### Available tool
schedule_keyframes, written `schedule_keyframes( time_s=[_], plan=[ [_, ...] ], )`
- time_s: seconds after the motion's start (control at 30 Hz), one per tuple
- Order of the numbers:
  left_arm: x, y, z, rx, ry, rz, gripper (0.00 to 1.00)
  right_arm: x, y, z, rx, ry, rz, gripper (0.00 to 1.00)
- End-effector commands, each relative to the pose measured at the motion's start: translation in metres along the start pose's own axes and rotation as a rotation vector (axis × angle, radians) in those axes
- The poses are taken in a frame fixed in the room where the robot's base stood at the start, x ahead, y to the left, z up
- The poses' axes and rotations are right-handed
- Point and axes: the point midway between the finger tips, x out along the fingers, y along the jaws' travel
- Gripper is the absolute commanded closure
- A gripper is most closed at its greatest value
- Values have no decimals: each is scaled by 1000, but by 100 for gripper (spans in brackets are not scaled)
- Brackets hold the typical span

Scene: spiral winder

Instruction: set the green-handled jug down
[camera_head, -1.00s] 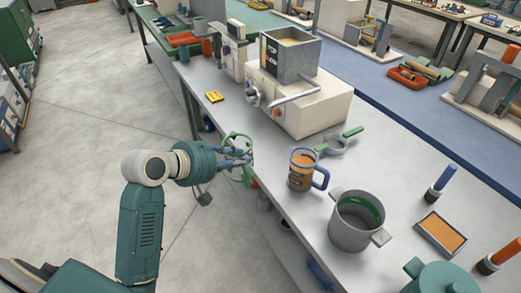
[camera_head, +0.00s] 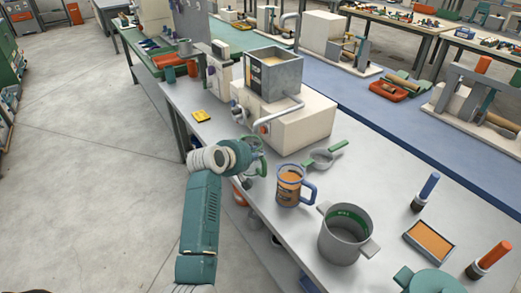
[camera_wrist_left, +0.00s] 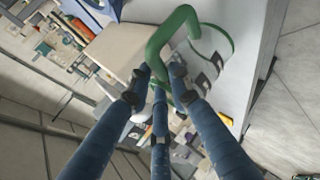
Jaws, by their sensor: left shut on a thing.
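The green-handled jug (camera_head: 261,169) is at the near edge of the grey table (camera_head: 206,128), mostly behind my left gripper (camera_head: 252,157) in the head view. In the left wrist view its green handle (camera_wrist_left: 172,32) crosses between the blue fingers of my left gripper (camera_wrist_left: 160,80), which is shut on it. The jug's pale, see-through body with dark marks shows beside the handle. I cannot tell whether its base touches the table.
A blue-handled jug (camera_head: 290,186) with orange contents stands right of my gripper. Behind are a green-handled strainer (camera_head: 322,158) and a white machine with a grey hopper (camera_head: 272,76). A grey pot (camera_head: 343,238) is nearer. Bare tabletop lies left, near a yellow block (camera_head: 201,116).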

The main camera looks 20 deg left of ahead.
Motion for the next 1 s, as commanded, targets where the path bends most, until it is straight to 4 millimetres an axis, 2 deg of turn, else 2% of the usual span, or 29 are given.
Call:
schedule_keyframes(
  time_s=[0.27, 0.4, 0.77, 0.8, 0.87, 0.9, 1.0],
  plan=[
    [31, 22, -5, 1, 0, 1, 100, -5, 4, 11, -4, -16, 4, 60],
    [40, 10, -3, 1, 0, -2, 100, -9, 7, 11, -6, -16, 7, 60],
    [42, 7, -2, 0, 0, 0, 100, -8, 9, 8, -7, -12, 10, 60],
    [42, 6, -1, 0, 0, -1, 79, -8, 9, 8, -7, -12, 10, 60],
    [42, 6, -2, 0, 0, -1, 67, -8, 9, 8, -7, -12, 10, 60],
    [42, 6, -2, 0, 0, -1, 62, -8, 9, 8, -7, -11, 10, 60],
    [42, 6, -2, 0, 0, -1, 62, -8, 9, 7, -7, -11, 10, 60]
  ],
)
